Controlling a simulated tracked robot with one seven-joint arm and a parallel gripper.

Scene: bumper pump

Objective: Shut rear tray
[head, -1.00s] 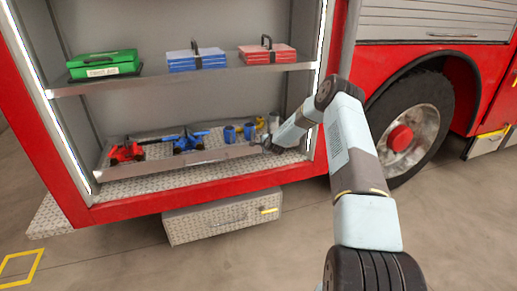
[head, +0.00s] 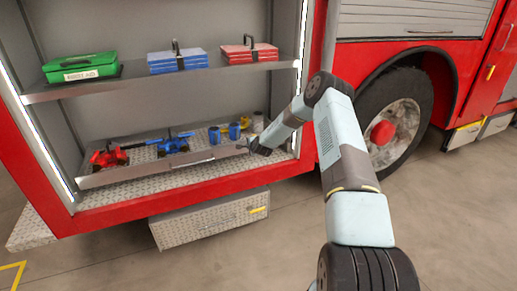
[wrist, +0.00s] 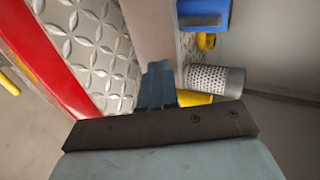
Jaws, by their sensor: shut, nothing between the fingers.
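The rear tray (head: 165,167) is a low metal tray on the bottom floor of the open red truck compartment. A strip of diamond-plate floor shows in front of it. It holds red and blue fittings, blue cylinders and yellow pieces. My gripper (head: 243,148) is at the right end of the tray's front wall, shut and empty. In the wrist view my closed fingers (wrist: 160,85) are at the lower end of the tray's pale front wall (wrist: 152,25). I cannot tell whether they touch it. A perforated metal strainer (wrist: 215,80) lies just to the right of them.
An upper shelf (head: 180,81) carries a green case (head: 80,67), a blue case (head: 178,61) and a red case (head: 250,53). A diamond-plate step box (head: 208,218) juts out below the compartment. A wheel (head: 395,125) stands to the right. The floor in front is clear.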

